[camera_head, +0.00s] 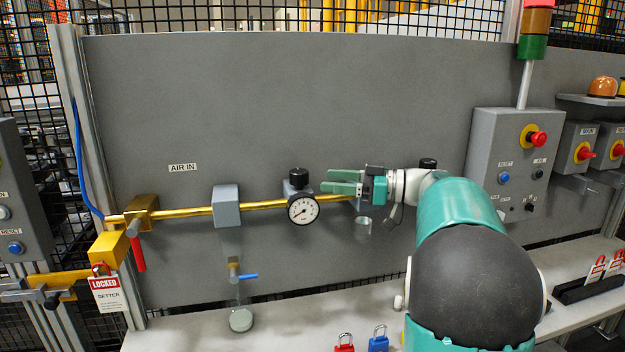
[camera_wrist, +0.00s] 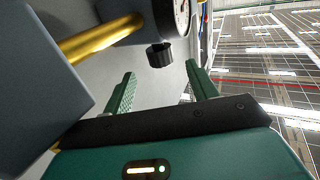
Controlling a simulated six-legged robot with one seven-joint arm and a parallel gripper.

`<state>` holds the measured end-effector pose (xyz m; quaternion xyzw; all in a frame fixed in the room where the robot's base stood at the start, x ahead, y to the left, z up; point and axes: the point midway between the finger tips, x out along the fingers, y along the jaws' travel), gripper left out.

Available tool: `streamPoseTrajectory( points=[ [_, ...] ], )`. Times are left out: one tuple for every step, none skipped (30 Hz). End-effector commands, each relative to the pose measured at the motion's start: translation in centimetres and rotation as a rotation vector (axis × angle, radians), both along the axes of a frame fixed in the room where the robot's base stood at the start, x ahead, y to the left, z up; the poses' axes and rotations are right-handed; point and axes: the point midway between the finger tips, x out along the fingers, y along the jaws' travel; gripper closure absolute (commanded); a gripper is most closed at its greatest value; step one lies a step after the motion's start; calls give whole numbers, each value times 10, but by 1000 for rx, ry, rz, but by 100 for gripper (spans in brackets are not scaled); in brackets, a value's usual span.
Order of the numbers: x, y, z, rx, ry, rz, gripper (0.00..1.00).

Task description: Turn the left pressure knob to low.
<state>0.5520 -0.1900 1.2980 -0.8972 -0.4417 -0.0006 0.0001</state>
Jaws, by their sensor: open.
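The left pressure knob (camera_head: 298,176) is a small black knob on top of a dark regulator body, above a round white gauge (camera_head: 303,210). My gripper (camera_head: 324,181) is open and empty, just right of the knob, with its green fingers pointing left toward it. In the wrist view the knob (camera_wrist: 159,56) sits just beyond and between the fingertips (camera_wrist: 160,70), apart from them. The gauge's edge (camera_wrist: 182,14) shows beside it. The knob's setting and any low mark are too small to read.
A brass pipe (camera_head: 262,206) runs left to a grey block (camera_head: 226,205) and a red-handled valve (camera_head: 138,252). A second black knob (camera_head: 428,163) is behind my arm. A clear bowl (camera_head: 362,228) hangs below my gripper. The panel above (camera_head: 300,100) is clear.

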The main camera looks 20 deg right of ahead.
Motion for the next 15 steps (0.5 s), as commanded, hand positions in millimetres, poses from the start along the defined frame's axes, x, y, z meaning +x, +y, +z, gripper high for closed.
streamPoseTrajectory(
  points=[
    [-7,-11,0,-1,1,-4,42],
    [-11,-16,0,-1,1,-4,42],
    [-15,-21,0,-1,1,-4,42],
    [-19,-25,0,-1,1,-3,42],
    [-21,-29,0,-1,1,-3,42],
    [-25,-33,0,-1,1,-2,42],
    [-27,-35,0,-1,1,-1,42],
    [-29,-38,0,0,1,-1,42],
    [-30,-40,0,0,1,-2,42],
    [-32,-42,0,0,1,-1,42],
    [-32,-43,0,-1,1,-1,42],
    [-33,-43,0,-1,1,0,42],
    [-33,-43,0,-1,1,0,42],
    [-33,-44,0,-1,1,0,42],
    [-33,-44,0,-1,1,0,42]
  ],
)
